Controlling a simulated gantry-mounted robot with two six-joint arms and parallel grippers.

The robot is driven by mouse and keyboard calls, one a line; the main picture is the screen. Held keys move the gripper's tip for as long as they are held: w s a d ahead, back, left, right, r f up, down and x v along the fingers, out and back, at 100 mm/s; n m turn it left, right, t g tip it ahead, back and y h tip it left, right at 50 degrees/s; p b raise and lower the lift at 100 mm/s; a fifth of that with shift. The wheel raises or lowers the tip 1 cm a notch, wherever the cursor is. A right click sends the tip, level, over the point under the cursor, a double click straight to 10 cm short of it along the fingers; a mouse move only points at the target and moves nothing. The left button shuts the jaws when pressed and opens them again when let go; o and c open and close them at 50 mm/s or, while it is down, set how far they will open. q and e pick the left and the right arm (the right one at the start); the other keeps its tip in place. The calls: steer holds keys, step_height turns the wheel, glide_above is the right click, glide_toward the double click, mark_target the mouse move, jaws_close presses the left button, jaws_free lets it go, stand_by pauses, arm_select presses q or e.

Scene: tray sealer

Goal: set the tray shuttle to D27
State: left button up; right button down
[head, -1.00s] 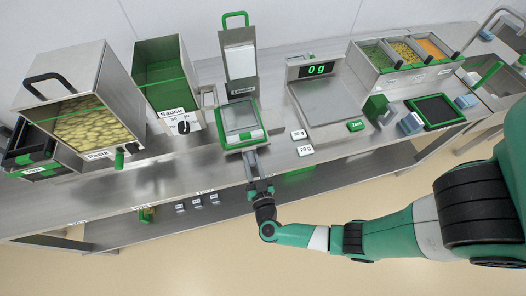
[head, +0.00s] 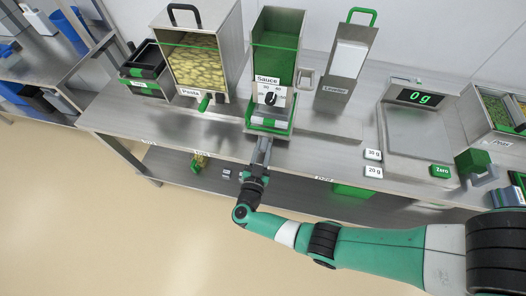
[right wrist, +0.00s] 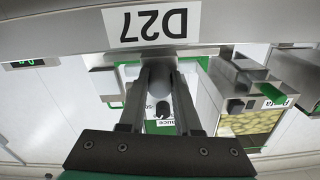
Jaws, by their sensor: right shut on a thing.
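The tray shuttle (head: 270,129) is a green-rimmed carrier below the sauce dispenser (head: 277,50), at the bench's front edge. My right gripper (head: 264,143) reaches it from the front and is shut on the shuttle's front part. In the right wrist view the right gripper's fingers (right wrist: 160,80) are closed around a grey piece, partly hidden between them. A white label reading D27 (right wrist: 153,23) shows upside down on a metal strip right by the fingertips. The shuttle's exact alignment with that label cannot be told. My left gripper is not in view.
The pasta bin (head: 193,62) stands left of the sauce dispenser, the lid holder (head: 345,66) right of it. The scale (head: 420,130) reads 0 g further right. White 30 g (head: 373,154) and 20 g (head: 373,172) tags lie before it. A lower shelf runs beneath.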

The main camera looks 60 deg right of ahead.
steer(key=c, duration=0.6)
jaws_free()
steer(key=p+v, duration=0.1)
steer(key=v, duration=1)
steer(key=shift+a, duration=0.3)
steer(key=shift+s+d, duration=0.1)
steer(key=shift+d, duration=0.05)
